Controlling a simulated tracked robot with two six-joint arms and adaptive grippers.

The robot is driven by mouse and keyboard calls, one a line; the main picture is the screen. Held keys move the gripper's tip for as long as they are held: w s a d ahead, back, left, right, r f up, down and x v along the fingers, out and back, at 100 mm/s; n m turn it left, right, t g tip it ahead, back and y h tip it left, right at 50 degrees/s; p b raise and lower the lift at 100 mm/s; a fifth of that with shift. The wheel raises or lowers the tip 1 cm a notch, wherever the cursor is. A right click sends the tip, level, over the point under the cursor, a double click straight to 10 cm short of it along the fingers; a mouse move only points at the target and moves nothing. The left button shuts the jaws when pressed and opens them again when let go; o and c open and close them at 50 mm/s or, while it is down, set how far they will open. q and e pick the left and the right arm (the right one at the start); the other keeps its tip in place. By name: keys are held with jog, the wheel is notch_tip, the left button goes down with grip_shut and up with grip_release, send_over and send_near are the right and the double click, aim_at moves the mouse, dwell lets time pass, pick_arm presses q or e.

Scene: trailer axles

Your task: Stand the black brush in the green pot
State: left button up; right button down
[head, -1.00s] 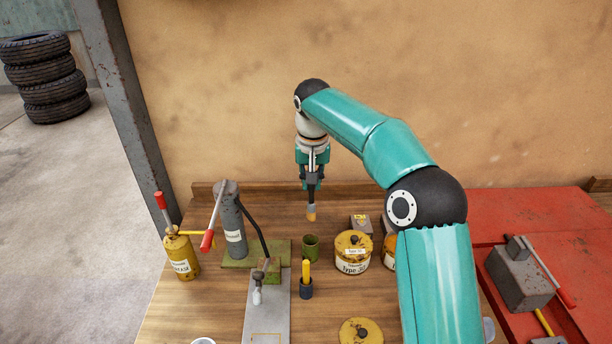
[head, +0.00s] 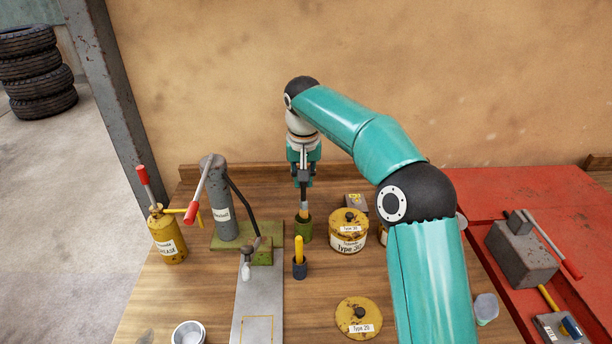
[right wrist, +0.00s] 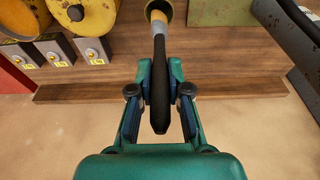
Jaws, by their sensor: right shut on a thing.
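The black brush (right wrist: 159,82) is upright in my right gripper (head: 303,183), bristles down. In the right wrist view the fingers of the right gripper (right wrist: 159,92) are closed on its black handle from both sides. The green pot (head: 304,232) stands on the wooden bench straight below the gripper. The tan bristles (head: 304,212) are at the pot's mouth, their lower end hidden by its rim. In the right wrist view the bristles lie within the pot's rim (right wrist: 176,11). Whether they touch the bottom is hidden. My left gripper is not in view.
A grey cylinder (head: 221,205) with a red-handled lever and a yellow oil can (head: 168,243) stand left. Bare bench lies between cup and lid (head: 358,308).

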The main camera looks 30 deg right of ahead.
aim_at(304, 199)
jog(key=shift+s+a+b+x, duration=0.15)
jog(key=shift+b+x, duration=0.35)
jog(key=shift+x, duration=0.3)
jog(key=shift+s+b+x, duration=0.1)
jog(key=shift+b+x, duration=0.35)
jog(key=shift+x, duration=0.3)
jog(key=shift+s+a+b+x, duration=0.15)
jog(key=shift+b+x, duration=0.35)
jog(key=shift+x, duration=0.3)
jog(key=shift+d+f, duration=0.1)
jog(key=c, duration=1)
grip_release()
jog(key=shift+c, duration=0.2)
jog(key=v, duration=1.1)
jog(key=shift+r, duration=0.4)
